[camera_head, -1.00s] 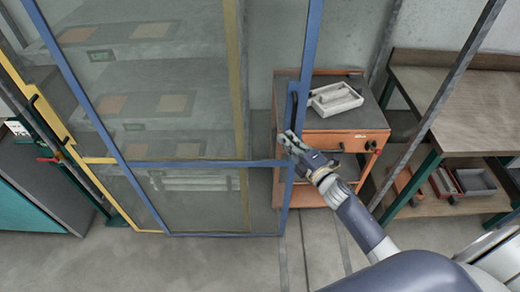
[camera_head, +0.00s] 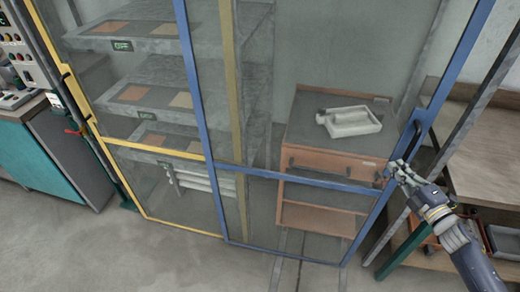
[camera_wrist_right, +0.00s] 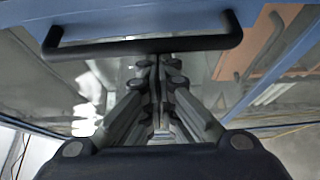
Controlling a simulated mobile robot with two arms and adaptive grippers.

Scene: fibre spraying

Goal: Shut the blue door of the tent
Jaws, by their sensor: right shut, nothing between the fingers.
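The blue door (camera_head: 290,177) is a blue-framed clear panel in the middle and right of the head view. Its left upright stands close to the yellow post (camera_head: 232,90). Its right upright is near a slanted grey post (camera_head: 437,160), with a narrow strip between them. The black door handle (camera_head: 412,132) is on the right upright and crosses the top of the right wrist view (camera_wrist_right: 140,47). My right gripper (camera_head: 393,171) is shut and empty at the right upright, beside the handle's lower end. I cannot tell whether it touches. My left gripper is out of view.
Behind the panel stand an orange cabinet (camera_head: 322,215) with a grey tray (camera_head: 350,121) on top, and shelves with flat panels. A yellow-framed panel (camera_head: 150,148) stands left. A wooden workbench (camera_head: 490,165) is at right. The floor in front is clear.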

